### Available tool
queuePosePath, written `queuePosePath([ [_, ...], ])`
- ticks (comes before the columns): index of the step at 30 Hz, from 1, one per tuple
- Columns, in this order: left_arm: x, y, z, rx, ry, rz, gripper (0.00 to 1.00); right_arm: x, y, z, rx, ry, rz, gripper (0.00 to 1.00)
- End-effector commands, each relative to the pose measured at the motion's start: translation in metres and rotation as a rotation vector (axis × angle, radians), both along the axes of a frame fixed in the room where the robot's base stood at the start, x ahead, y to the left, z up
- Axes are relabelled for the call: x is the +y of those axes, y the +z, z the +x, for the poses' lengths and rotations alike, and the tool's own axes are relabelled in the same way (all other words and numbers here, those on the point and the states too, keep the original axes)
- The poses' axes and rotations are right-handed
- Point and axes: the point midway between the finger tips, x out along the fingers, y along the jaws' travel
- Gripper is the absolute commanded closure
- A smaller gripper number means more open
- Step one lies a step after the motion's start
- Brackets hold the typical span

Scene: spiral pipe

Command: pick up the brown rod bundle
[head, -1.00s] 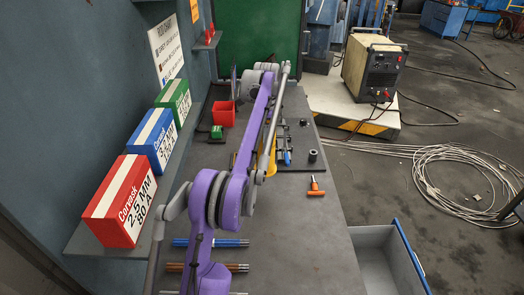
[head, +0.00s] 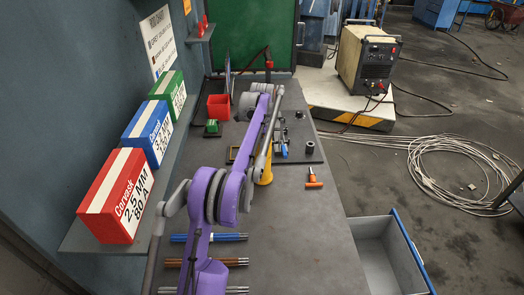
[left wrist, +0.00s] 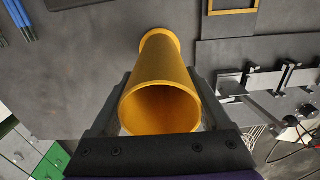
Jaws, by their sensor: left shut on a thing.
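The brown rod bundle (head: 172,263) lies across the near part of the table in the head view. My purple left arm passes over its middle and hides part of it. My left gripper (left wrist: 160,92) is shut on a yellow tube (left wrist: 160,75), whose round open end faces the wrist camera. The yellow tube also shows in the head view (head: 265,170), farther along the table than the brown bundle and partly covered by my arm. The left fingers are hidden in the head view. My right gripper is not in view.
Blue rods (head: 229,237) lie beyond the brown bundle and silver rods (head: 237,290) lie nearer. Electrode boxes (head: 115,195) stand on the left shelf. A red bin (head: 219,107) and an orange-handled tool (head: 313,178) are on the table. The table's right side is mostly clear.

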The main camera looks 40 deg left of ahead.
Motion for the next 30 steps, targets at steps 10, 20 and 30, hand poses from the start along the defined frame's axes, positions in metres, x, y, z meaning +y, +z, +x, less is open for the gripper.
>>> queuePosePath([
  [10, 0.0, -0.005, 0.0, 0.0, 0.0, 0.0, 1.0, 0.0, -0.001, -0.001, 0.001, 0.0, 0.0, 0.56],
  [20, 0.0, -0.006, 0.0, 0.0, 0.0, 0.0, 0.0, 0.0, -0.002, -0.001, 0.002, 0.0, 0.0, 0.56],
  [30, 0.0, 0.029, 0.0, -0.001, 0.001, 0.001, 0.0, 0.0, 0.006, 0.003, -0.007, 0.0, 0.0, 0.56],
])
